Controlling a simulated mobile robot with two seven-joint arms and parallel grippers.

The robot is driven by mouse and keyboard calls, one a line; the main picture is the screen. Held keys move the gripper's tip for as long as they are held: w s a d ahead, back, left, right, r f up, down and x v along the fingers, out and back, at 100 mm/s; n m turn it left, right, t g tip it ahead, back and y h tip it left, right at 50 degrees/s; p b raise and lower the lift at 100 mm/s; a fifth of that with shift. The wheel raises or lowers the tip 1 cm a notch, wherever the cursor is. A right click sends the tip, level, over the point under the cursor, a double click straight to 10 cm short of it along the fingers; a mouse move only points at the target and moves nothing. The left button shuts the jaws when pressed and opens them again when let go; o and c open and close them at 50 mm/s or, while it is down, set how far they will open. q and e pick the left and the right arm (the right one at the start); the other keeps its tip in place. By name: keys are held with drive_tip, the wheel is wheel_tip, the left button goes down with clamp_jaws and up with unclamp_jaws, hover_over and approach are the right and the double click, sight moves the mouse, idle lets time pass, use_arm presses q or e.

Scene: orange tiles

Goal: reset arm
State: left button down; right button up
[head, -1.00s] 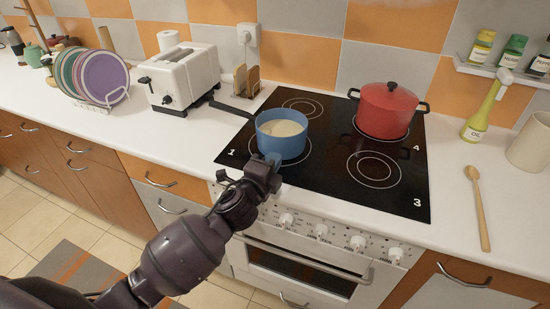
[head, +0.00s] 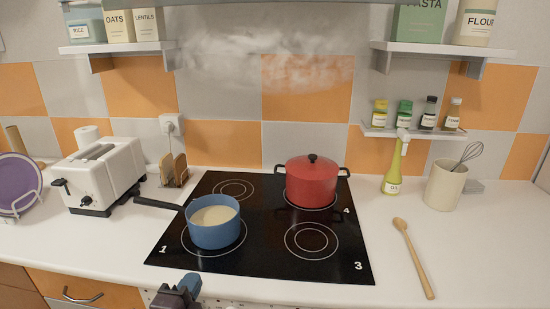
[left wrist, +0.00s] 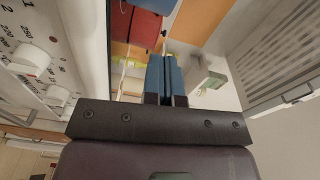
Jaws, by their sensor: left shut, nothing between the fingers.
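My left gripper (head: 189,284) shows at the bottom edge of the head view, at the front edge of the stove, below the blue saucepan (head: 214,236) in the picture. Its blue-padded fingers are together in the left wrist view (left wrist: 166,78), with nothing between them. Most of my left arm is out of the head view. The saucepan holds a pale cream liquid and stands on the front left ring, its handle to the left. My right gripper is in neither view.
A red lidded pot (head: 311,183) stands on the rear right of the black cooktop (head: 270,258). A toaster (head: 102,174) is at left; an oil bottle (head: 395,168), utensil crock (head: 446,186) and wooden spoon (head: 415,260) are at right. Stove knobs (left wrist: 30,58) show close in the wrist view.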

use_arm(q)
drive_tip(key=s+a+f+n+g+y, duration=0.1)
drive_tip(key=s+a+f+n+g, duration=0.2)
drive_tip(key=s+f+n, duration=0.5)
drive_tip(key=s+a+f+n+g+y, duration=0.1)
drive_tip(key=s+a+f+n+g, duration=0.2)
drive_tip(key=s+f+n, duration=0.6)
wheel_tip(320, 180, down, 4)
drive_tip(key=shift+s+a+f+g, duration=0.15)
drive_tip(key=shift+s+a+g, duration=0.15)
drive_tip(key=shift+s+a, duration=0.6)
drive_tip(key=shift+s+d, duration=0.2)
